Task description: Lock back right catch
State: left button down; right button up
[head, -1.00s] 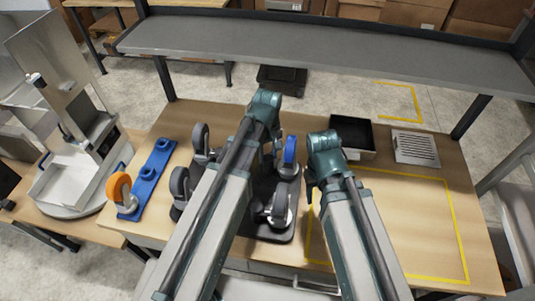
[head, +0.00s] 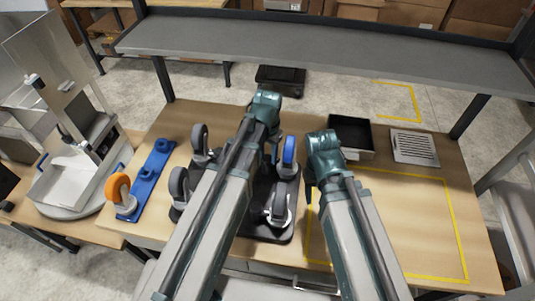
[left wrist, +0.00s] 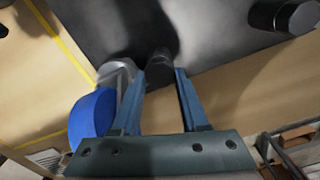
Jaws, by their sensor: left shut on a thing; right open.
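A dark wheeled base (head: 262,228) lies on the table with its casters up. Its back right caster has a blue wheel (head: 289,152), which also shows in the left wrist view (left wrist: 91,115) beside a grey fork. My left gripper (head: 272,150) is at this caster, its fingers partly hidden by my arm in the head view. In the left wrist view its two fingers (left wrist: 160,78) are around a short dark catch (left wrist: 161,62) beside the blue wheel. My right gripper (head: 309,190) is open and empty, right of the base, with its fingers barely visible.
A blue holder (head: 153,175) with an orange-wheeled caster (head: 117,188) lies to the left. A black tray (head: 352,136) and a slotted plate (head: 414,149) are at the back right. The yellow-taped area is largely clear.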

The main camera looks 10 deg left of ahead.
aim_at(268, 157)
pick_arm(q)
jog(key=m, duration=0.4)
jog(key=shift+m, duration=0.7)
jog(key=shift+c, duration=2.1)
grip_release()
notch_tip(268, 157, up, 14)
jog(key=p, duration=1.3)
jog(key=shift+p, duration=0.4)
jog(key=shift+f, duration=0.1)
